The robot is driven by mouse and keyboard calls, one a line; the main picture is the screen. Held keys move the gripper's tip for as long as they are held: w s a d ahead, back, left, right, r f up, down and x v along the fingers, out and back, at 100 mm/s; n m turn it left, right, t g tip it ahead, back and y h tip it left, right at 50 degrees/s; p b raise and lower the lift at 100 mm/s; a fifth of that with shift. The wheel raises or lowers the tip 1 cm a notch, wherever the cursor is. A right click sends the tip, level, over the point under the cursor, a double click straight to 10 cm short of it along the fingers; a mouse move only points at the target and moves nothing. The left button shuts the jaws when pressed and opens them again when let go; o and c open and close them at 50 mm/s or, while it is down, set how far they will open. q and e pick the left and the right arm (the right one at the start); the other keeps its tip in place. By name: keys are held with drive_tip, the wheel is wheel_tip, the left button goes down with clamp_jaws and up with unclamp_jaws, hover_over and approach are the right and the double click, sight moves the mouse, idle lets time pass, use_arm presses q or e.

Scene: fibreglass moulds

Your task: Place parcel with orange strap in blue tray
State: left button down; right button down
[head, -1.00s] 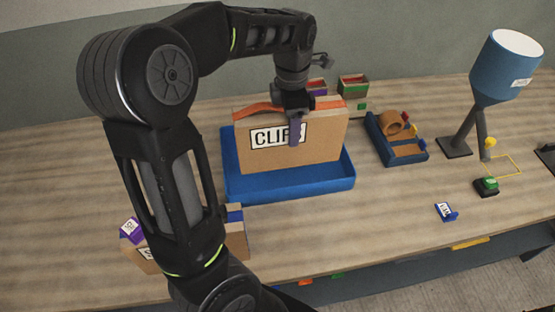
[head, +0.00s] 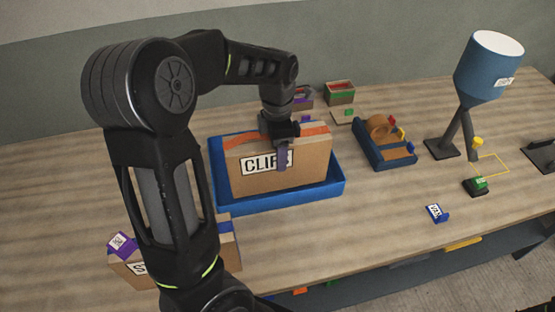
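The parcel (head: 310,158) is a brown box with an orange strap (head: 314,129) along its top and a white label reading "CLIP", partly covered. It stands upright inside the blue tray (head: 290,202), its lower front edge just behind the front wall. Whether its underside touches the tray floor is hidden. My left gripper (head: 282,150) is on the top middle of the parcel, pointing down. One finger lies against the front face over the label; the other is hidden behind. It appears shut on the parcel. My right gripper is not in view.
Another brown parcel (head: 231,250) with a blue strap and a purple item (head: 122,245) is partly behind my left arm. Small boxes (head: 340,93) stand behind.

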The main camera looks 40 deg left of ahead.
use_arm(q)
drive_tip(key=shift+f+b, duration=1.15)
drive_tip(key=shift+f, duration=0.6)
drive_tip(key=shift+f, duration=0.15)
drive_tip(key=shift+c, duration=1.6)
unclamp_jaws()
wheel_tip(320, 180, up, 12)
drive_tip(key=p, duration=0.3)
drive_tip(key=shift+f+p, duration=0.25)
drive_tip(key=shift+p, duration=0.05)
drive_tip(key=shift+r, duration=0.4)
